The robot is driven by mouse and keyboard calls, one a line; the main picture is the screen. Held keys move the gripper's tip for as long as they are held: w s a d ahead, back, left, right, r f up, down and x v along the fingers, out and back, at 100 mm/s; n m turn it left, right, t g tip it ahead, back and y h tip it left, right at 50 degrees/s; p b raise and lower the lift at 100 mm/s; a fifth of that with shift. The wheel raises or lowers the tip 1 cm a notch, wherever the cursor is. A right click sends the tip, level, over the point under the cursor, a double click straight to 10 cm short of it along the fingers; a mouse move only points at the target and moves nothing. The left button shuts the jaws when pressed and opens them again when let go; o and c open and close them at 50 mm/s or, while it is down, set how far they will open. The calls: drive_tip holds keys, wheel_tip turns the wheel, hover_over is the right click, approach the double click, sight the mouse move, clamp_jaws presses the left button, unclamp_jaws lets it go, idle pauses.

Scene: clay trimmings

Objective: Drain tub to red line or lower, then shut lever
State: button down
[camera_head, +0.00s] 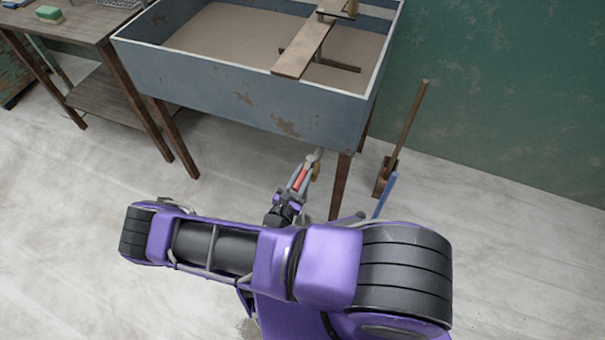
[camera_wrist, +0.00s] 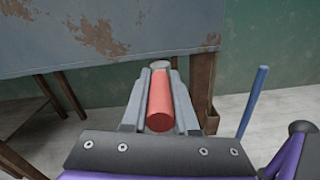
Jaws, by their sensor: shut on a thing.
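The tub (camera_head: 240,92) is a worn blue-grey basin on wooden legs, holding flat brown murky liquid (camera_head: 225,30). I cannot make out a red line inside it. The lever's red handle (camera_head: 299,180) is under the tub's front right corner, by a grey fitting (camera_head: 315,156). My gripper (camera_head: 298,182) reaches in below the tub and is shut on the red handle. In the wrist view the red handle (camera_wrist: 159,100) lies lengthwise between the two grey fingers of my gripper (camera_wrist: 159,85). Any outflow is not visible, and I cannot tell the lever's setting.
A wooden plank (camera_head: 302,52) lies across the tub with a dark bar beside it. A wooden-handled tool (camera_head: 408,125) and a blue rod (camera_head: 385,195) stand at right. A wooden table (camera_head: 75,22) with a green sponge (camera_head: 48,13) is at left. The floor is mostly clear.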

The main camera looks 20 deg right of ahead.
drive_tip(key=shift+f, duration=0.1)
idle(0.3)
drive_tip(key=c, duration=0.7)
unclamp_jaws()
drive_tip(key=shift+s+a, duration=0.1)
drive_tip(key=v, duration=1.7)
drive_tip(key=shift+a, duration=0.1)
